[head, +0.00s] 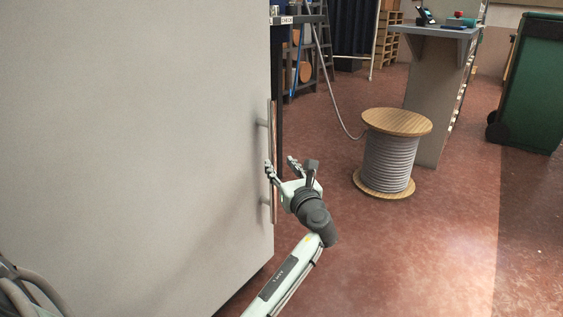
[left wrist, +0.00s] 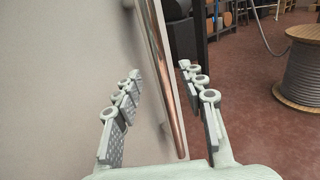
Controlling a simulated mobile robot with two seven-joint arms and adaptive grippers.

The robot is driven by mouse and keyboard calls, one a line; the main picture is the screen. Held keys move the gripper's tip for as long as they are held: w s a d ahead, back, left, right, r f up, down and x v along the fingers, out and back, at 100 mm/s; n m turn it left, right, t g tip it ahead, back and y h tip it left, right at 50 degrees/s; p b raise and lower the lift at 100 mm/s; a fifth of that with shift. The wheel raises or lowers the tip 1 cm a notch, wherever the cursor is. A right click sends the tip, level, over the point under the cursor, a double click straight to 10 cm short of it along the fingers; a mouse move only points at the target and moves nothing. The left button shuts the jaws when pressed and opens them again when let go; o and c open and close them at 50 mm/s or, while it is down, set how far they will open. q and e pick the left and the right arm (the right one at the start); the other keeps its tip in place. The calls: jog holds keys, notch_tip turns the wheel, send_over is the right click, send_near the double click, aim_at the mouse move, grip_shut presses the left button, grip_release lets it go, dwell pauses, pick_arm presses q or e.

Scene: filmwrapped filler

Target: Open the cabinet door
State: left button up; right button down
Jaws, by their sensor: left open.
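The cabinet door (head: 150,130) is a large, flat light-grey panel filling the left of the head view, and it looks shut. Its long vertical bar handle (head: 272,150) is near the door's right edge. My left gripper (head: 281,164) is open beside the handle's middle, with its fingers pointing toward the door. In the left wrist view the handle (left wrist: 165,75) runs between the two spread fingers of my left gripper (left wrist: 160,95). I see no finger closed on the bar. Exact contact cannot be told. My right gripper is not in view.
A wooden cable reel (head: 388,160) stands on the red floor right of the door, with a cable running up from it. A grey counter (head: 432,95) and a green bin (head: 530,85) are farther back. Open floor (head: 420,255) lies to the right of my arm.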

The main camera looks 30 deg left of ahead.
aim_at(274, 157)
pick_arm(q)
jog(key=b+x, duration=0.1)
jog(key=x, duration=0.5)
jog(key=shift+w+a, duration=0.15)
jog(key=shift+a, duration=0.2)
grip_shut()
